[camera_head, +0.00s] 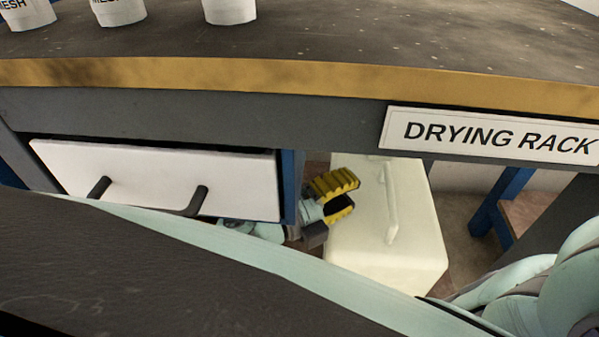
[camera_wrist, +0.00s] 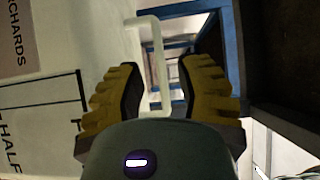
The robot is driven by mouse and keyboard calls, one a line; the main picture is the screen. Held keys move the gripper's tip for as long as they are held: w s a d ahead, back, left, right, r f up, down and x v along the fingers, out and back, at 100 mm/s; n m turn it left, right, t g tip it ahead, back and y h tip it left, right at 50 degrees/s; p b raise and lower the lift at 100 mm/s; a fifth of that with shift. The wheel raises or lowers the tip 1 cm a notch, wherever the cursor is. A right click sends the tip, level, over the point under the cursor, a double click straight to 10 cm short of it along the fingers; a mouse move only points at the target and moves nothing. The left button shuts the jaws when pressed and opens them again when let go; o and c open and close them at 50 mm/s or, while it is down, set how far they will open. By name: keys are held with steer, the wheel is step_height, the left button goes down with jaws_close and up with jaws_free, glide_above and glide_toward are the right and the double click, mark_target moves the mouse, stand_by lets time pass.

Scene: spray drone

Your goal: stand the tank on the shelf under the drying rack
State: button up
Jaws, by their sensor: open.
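The tank (camera_head: 388,255) is a cream-white box with a handle on its top. It stands upright beneath the counter edge that bears the DRYING RACK sign; its base is hidden, and I cannot tell what it rests on. My gripper (camera_head: 341,196), with yellow ribbed fingers, is open at the tank's left side. In the wrist view the tank's printed face (camera_wrist: 50,85) fills the left. The pale handle (camera_wrist: 156,65) shows between my open fingers (camera_wrist: 161,80); I cannot tell whether they touch it. The shelf is not clearly seen in either view.
The drying rack's sign (camera_head: 490,134) hangs on the counter's front edge. A white drawer front (camera_head: 150,178) with two dark handles is left of my gripper. White cups (camera_head: 230,10) stand on the counter. A blue leg (camera_head: 502,200) stands right of the tank.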

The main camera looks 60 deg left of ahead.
steer(key=shift+s+a, duration=0.1)
steer(key=shift+s, duration=1.4)
